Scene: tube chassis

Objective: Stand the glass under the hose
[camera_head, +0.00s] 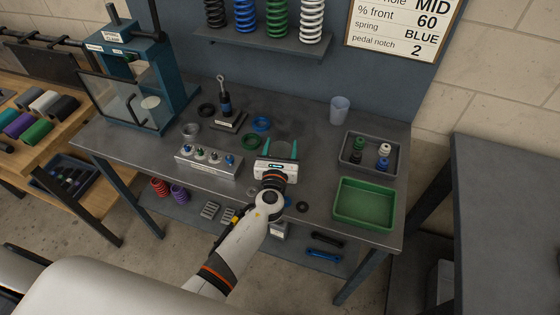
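A pale, see-through lavender glass (340,109) stands upright at the back right of the grey workbench (310,125). My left gripper (280,148) is over the middle of the bench, in front and to the left of the glass and apart from it. Its two teal fingers are spread wide. A faint grey rounded shape shows between them; I cannot tell whether it is a thing on the bench. I cannot make out a hose for certain. My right gripper is not in view.
A green tray (364,204) and a grey tray (350,158) with small parts are at the right. A blue press (135,60), a small upright cylinder (226,104), several rings and a block with small fittings (208,166) are at the left.

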